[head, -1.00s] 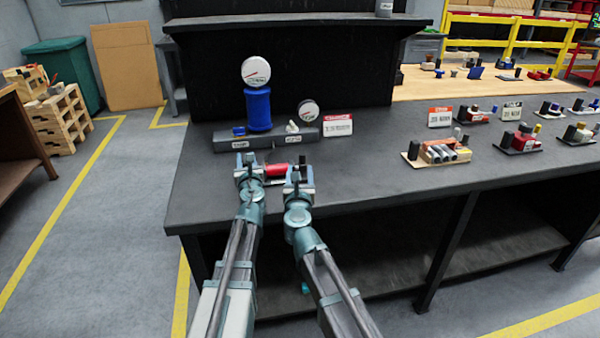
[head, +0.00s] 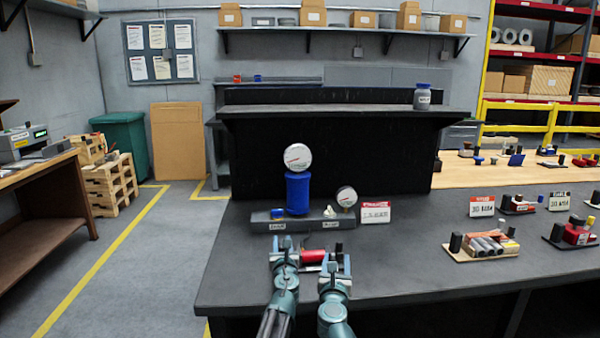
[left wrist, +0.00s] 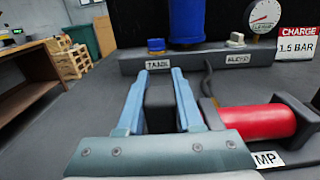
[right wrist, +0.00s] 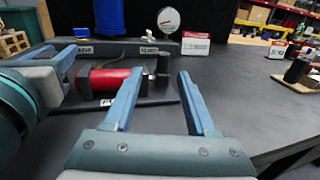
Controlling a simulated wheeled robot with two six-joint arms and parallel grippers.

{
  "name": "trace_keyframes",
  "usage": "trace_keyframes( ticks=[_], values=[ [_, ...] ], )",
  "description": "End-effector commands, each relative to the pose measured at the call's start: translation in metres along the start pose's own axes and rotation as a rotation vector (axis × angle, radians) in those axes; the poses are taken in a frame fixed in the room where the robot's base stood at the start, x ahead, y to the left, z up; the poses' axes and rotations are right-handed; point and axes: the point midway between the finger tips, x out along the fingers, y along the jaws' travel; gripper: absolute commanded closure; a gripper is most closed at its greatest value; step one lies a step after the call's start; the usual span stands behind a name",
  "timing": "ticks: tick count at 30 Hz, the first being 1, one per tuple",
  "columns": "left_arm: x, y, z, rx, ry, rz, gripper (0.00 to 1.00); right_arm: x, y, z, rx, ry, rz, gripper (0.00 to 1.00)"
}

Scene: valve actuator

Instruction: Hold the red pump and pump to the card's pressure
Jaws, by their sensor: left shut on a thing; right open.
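The red pump (head: 313,256) lies on the bench between my grippers; its red barrel (left wrist: 262,122) shows in the left wrist view beside a "MP" label. My left gripper (head: 283,246) is shut on a dark block (left wrist: 160,102) at the pump's left end. My right gripper (head: 337,264) is open and empty, near the pump's right end. A black upright knob (right wrist: 162,70) stands beyond its fingers, apart from them. The card (left wrist: 297,44) reads "CHARGE 1.5 BAR". Behind the pump, a grey base (head: 262,224) carries a blue tank (head: 297,192) with a round gauge (head: 297,158), and a smaller gauge (head: 347,197).
A small blue knob (left wrist: 156,45) and a pale knob (left wrist: 236,40) sit on the grey base above labels. Other red-topped and white cards and block assemblies (head: 484,245) stand further right.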

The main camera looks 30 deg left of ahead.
Motion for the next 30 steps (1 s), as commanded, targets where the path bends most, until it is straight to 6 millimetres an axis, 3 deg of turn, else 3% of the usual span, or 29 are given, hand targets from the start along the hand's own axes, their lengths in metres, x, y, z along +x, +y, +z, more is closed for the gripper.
trace_keyframes(
  ticks=[23, 30],
  values=[
    [0.0, 0.0, 0.0, 0.0, 0.0, 0.0, 1.0, -0.001, -0.005, -0.001, 0.0, 0.003, -0.005, 0.43],
    [0.0, 0.0, 0.0, 0.0, 0.0, 0.0, 1.0, 0.011, -0.005, -0.001, 0.0, 0.003, -0.006, 0.43]
  ],
)
